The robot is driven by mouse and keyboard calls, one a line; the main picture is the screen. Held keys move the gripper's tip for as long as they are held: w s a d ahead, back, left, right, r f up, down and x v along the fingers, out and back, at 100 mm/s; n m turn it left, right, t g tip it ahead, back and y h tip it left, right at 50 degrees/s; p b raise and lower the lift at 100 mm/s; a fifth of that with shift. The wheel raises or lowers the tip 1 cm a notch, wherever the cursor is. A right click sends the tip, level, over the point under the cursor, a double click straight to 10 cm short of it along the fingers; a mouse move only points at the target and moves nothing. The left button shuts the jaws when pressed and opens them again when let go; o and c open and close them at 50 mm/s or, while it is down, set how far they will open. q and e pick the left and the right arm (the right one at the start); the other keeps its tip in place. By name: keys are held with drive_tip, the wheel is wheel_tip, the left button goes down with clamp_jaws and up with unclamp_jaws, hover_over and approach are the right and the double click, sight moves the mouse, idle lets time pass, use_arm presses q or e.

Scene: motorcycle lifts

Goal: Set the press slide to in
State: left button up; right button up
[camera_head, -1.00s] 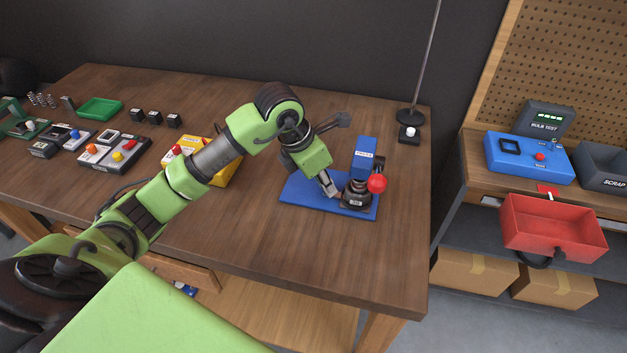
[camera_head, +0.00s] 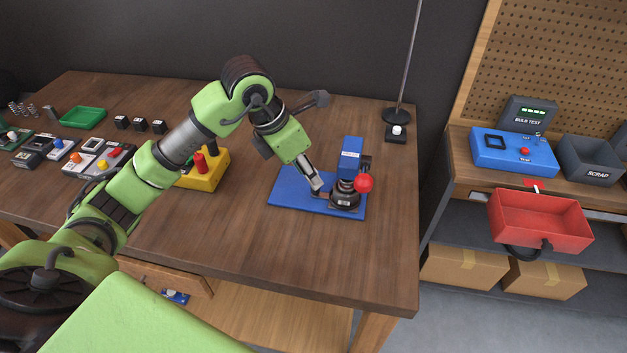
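The press stands on a blue base plate (camera_head: 290,192) near the right end of the workbench. It has a blue labelled head (camera_head: 350,158), a red ball handle (camera_head: 363,183) on its right side and a dark round slide part (camera_head: 345,199) with a small label below the head. My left gripper (camera_head: 317,184) points down over the plate, just left of the slide part. Its fingers appear close together, but whether they are open, shut or touching the slide cannot be told. My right gripper is not in view.
A yellow block with red posts (camera_head: 205,173) stands left of the press, partly behind my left arm. Small devices and a green tray (camera_head: 82,118) lie further left. A lamp stand (camera_head: 397,115) is behind the press. The bench front is clear.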

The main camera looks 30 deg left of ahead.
use_arm(q)
drive_tip(key=v, duration=0.6)
idle(0.3)
